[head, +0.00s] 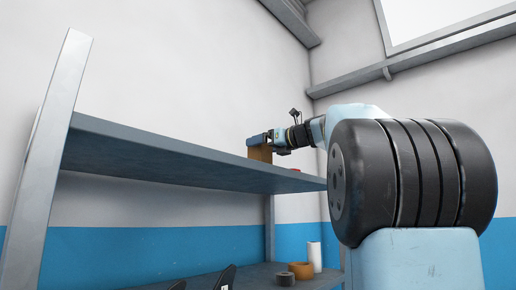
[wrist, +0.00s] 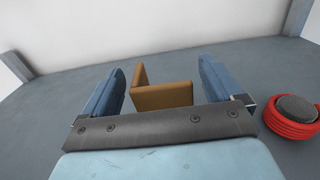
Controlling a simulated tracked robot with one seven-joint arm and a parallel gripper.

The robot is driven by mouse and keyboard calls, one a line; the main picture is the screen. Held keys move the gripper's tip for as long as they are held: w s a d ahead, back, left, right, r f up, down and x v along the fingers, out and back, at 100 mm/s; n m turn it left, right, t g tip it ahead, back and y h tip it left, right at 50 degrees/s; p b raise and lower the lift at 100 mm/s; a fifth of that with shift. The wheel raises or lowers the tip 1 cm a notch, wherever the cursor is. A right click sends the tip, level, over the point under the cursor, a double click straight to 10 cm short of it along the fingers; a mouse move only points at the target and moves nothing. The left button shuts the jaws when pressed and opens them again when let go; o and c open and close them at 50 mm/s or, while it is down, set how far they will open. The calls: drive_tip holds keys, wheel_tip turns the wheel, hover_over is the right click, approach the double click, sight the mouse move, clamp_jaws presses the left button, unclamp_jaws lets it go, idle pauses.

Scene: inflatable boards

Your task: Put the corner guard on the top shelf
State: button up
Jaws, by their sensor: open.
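The corner guard (wrist: 162,95) is a brown, L-shaped piece. In the wrist view it stands on the grey top shelf (wrist: 70,75), between the two blue fingers of my gripper (wrist: 162,88). The fingers are open, with a gap on each side of the guard. In the head view my gripper (head: 257,141) is at the top shelf (head: 170,155) towards its right end, with the brown corner guard (head: 260,153) just below it. The guard's lower part is hidden by the shelf edge in the head view.
A red coil with a dark grey disc (wrist: 293,112) lies on the shelf to the right of my gripper. Shelf posts (head: 48,160) stand at the ends. A lower shelf holds a white roll (head: 314,257), a brown ring (head: 300,270) and dark items.

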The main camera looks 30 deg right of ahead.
drive_tip(key=v, duration=1)
drive_tip(key=shift+w+f, duration=0.1)
